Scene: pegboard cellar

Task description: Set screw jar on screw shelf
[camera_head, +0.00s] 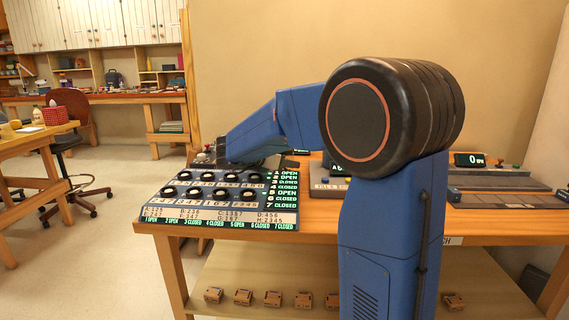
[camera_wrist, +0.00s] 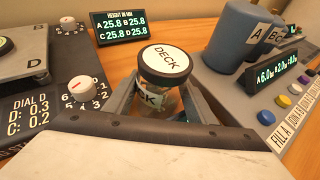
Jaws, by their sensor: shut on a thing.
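A small clear jar (camera_wrist: 158,102) with a black-rimmed white lid marked "DECK" stands upright between the fingers of my gripper (camera_wrist: 165,98) in the wrist view. My gripper is shut on it. The jar's front label is partly cut off by the gripper body, and its base is hidden. In the head view my arm reaches left over the bench, and the jar cannot be made out there. No shelf in view is readable as the screw shelf.
A panel of black knobs (camera_head: 215,201) lies on the wooden bench (camera_head: 318,222). In the wrist view a height display (camera_wrist: 132,25) stands behind the jar, a white dial (camera_wrist: 82,88) is to its left, and blue canisters (camera_wrist: 228,36) are to its right. Small boxes (camera_head: 273,298) line the lower shelf.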

